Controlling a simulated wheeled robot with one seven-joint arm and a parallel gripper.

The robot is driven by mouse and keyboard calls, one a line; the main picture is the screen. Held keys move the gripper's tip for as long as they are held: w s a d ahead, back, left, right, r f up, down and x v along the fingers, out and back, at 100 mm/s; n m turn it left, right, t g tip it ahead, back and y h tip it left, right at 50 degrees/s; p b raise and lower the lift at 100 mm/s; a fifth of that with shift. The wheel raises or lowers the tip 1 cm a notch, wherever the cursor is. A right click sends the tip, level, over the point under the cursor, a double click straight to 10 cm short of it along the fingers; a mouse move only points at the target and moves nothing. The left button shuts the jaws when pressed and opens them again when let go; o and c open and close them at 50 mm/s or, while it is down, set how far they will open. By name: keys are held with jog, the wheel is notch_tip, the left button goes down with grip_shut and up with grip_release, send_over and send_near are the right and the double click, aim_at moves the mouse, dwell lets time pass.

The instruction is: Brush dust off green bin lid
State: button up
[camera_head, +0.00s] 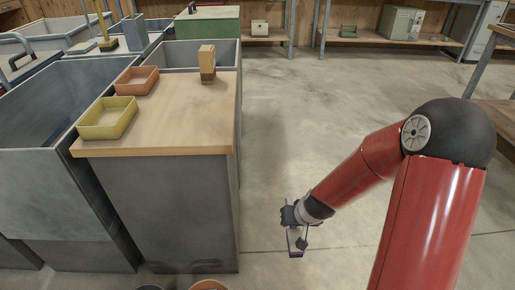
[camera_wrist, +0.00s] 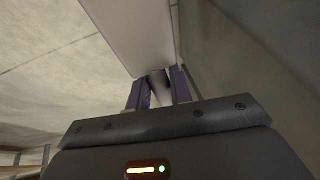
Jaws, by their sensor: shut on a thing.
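My gripper (camera_head: 297,240) hangs low over the floor, to the right of the near counter. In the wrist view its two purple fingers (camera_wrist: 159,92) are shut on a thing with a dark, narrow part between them. A broad pale flat piece (camera_wrist: 135,35) extends beyond the fingers; I cannot tell whether it is a brush.
The near wooden counter (camera_head: 180,115) holds a yellow tray (camera_head: 107,118), an orange tray (camera_head: 137,80) and an upright tan block with a dark base (camera_head: 207,64). Grey bins (camera_head: 60,110) stand left. The floor between counter and my arm is clear; shelves line the back.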

jog(key=s+d+f, duration=0.1)
jog(key=d+f, duration=0.1)
jog(key=f, duration=0.6)
jog(key=s+d+f, duration=0.2)
jog(key=d+f, duration=0.1)
jog(key=f, duration=0.4)
jog(key=shift+d+f, duration=0.3)
jog(key=shift+f, duration=0.1)
